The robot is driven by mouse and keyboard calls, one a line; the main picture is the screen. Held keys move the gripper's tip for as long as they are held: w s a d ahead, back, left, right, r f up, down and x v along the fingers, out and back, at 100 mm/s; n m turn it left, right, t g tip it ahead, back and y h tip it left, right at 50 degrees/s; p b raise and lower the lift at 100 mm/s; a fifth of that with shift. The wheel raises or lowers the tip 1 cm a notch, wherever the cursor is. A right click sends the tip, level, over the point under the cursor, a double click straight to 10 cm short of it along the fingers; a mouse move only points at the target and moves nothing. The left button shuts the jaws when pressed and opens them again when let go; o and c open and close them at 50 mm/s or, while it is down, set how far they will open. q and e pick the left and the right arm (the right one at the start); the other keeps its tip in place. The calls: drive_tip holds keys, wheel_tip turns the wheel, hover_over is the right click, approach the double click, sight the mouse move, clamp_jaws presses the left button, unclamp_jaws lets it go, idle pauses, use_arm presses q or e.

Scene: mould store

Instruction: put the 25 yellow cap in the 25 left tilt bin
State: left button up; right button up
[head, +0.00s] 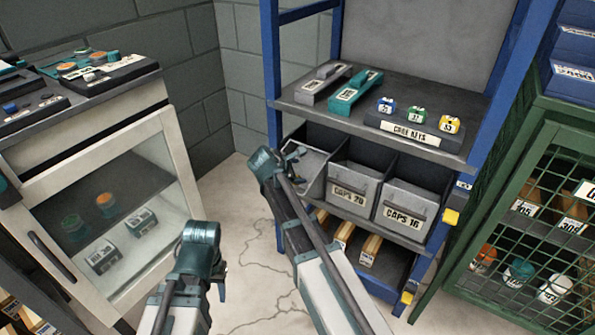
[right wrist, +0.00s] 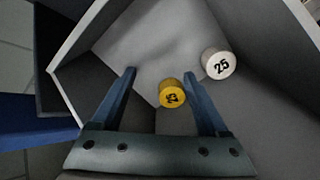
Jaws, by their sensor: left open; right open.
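The left tilt bin (head: 314,168) is tipped open on the blue rack, left of the CAPS 20 bin. My right gripper (head: 294,156) reaches into it, and its open fingers (right wrist: 168,95) point into the bin in the right wrist view. A yellow cap (right wrist: 172,94) lies inside the bin between the fingertips, nearer the right finger; its number is hard to read, 23 or 25. A white cap marked 25 (right wrist: 218,64) lies beyond the right finger. I cannot tell whether the fingers touch the yellow cap. My left gripper (head: 221,275) hangs low at the left, away from the rack, with its fingers mostly hidden.
The CAPS 20 bin (head: 354,190) and CAPS 16 bin (head: 406,210) are shut. The shelf above holds three small numbered blocks on a core keys holder (head: 408,134). A glass-fronted cabinet (head: 105,215) stands left, a green mesh cage (head: 530,240) right. Floor between is free.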

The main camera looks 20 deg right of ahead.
drive_tip(key=p+v, duration=0.8)
drive_tip(key=v, duration=0.4)
drive_tip(key=shift+a+r+p, duration=0.15)
drive_tip(key=shift+r+p, duration=0.15)
drive_tip(key=shift+r, duration=0.05)
drive_tip(key=shift+s+a+r+p, duration=0.3)
drive_tip(key=shift+s+a, duration=0.05)
drive_tip(key=shift+a, duration=0.05)
